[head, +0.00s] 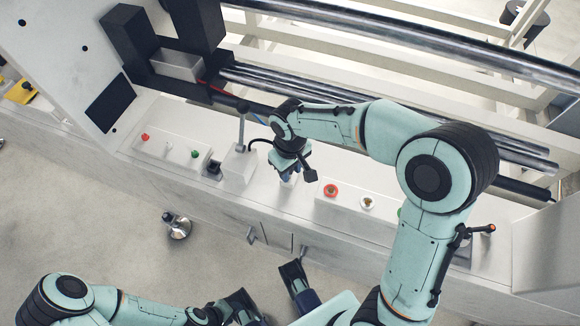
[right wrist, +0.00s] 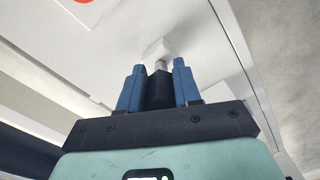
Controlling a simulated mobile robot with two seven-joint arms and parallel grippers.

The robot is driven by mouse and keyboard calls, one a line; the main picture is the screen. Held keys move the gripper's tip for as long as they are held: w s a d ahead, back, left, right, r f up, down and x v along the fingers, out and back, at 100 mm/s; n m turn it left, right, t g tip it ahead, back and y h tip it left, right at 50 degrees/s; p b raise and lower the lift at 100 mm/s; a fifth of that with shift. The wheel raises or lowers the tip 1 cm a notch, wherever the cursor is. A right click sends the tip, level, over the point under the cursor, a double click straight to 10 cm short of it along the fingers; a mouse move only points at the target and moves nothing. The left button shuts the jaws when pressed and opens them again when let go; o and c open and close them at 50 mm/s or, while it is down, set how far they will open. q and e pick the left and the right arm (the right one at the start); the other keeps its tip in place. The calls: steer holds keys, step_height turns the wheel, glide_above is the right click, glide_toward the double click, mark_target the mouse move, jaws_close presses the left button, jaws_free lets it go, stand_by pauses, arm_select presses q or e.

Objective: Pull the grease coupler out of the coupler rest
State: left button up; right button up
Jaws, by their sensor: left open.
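My right gripper (head: 290,178) reaches down over the white console, left of the red button. In the right wrist view its two blue fingers (right wrist: 160,72) stand close against both sides of a dark grease coupler (right wrist: 160,92). A pale metal neck shows at the coupler's far end, toward a small white block (right wrist: 150,50), which looks like the coupler rest. I cannot tell whether neck and block touch. In the head view the gripper hides most of the coupler. My left gripper (head: 268,288) is open and empty at the bottom, in front of the console.
A white block with an upright lever (head: 240,165) stands just left of my right gripper. A thin dark hose (head: 262,143) curves beside it. Button boxes lie left (head: 170,150) and right (head: 340,197). Steel rails (head: 400,115) run behind.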

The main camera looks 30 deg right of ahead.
steer(key=c, duration=0.5)
steer(key=o, duration=0.4)
steer(key=c, duration=0.3)
steer(key=shift+r+p, duration=1.1)
steer(key=shift+r, duration=0.25)
steer(key=shift+c, duration=0.2)
steer(key=shift+r+p, duration=1.45)
steer(key=shift+r, duration=0.15)
steer(key=shift+r+p, duration=0.6)
steer(key=shift+p, duration=0.05)
steer(key=shift+r+p, duration=0.65)
steer(key=shift+r, duration=0.1)
